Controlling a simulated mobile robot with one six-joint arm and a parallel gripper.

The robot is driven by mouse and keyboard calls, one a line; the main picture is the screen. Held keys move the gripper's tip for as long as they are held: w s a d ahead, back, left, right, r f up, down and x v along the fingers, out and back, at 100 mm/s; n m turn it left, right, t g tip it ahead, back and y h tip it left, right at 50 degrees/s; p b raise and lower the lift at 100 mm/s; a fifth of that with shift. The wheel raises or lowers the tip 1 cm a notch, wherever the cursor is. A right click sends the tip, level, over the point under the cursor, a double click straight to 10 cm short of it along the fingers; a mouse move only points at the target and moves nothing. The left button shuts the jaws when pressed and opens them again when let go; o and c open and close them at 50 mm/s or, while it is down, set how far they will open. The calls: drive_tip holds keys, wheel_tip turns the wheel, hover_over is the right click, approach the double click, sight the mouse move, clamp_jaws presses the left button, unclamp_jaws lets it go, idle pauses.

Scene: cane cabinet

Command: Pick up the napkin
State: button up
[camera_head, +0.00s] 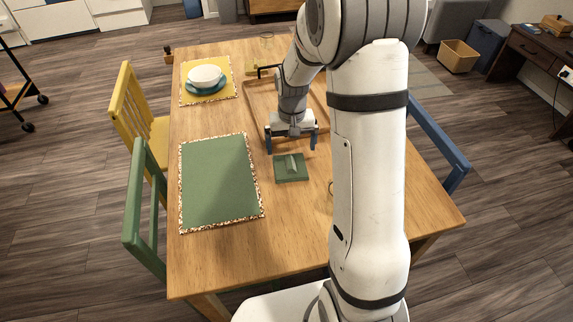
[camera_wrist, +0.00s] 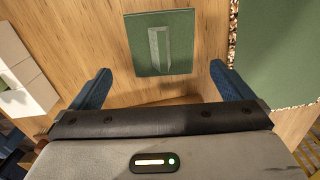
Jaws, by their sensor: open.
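A green folded napkin (camera_head: 291,168) with a raised ridge along its middle lies flat on the wooden table (camera_head: 235,260), just right of a large green placemat (camera_head: 215,185). My gripper (camera_head: 291,146) is open and empty. It is above the table, a little behind the napkin in the head view, and apart from it. In the wrist view the napkin (camera_wrist: 160,42) lies beyond the two blue fingers (camera_wrist: 160,85), roughly centred between them. Its ridge runs nearly in line with the view.
A wooden tray (camera_head: 257,107) stands behind the napkin, partly hidden by my arm. A yellow placemat (camera_head: 186,96) at the back left carries a white bowl (camera_head: 205,73) on a teal dish. Green (camera_head: 145,215) and yellow (camera_head: 125,95) chairs line the left edge. Bare tabletop lies in front of the napkin.

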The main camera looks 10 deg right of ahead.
sight(290, 161)
wheel_tip(290, 161, down, 8)
drive_tip(key=shift+a+r, duration=0.15)
drive_tip(key=shift+r, duration=0.05)
drive_tip(key=c, duration=0.7)
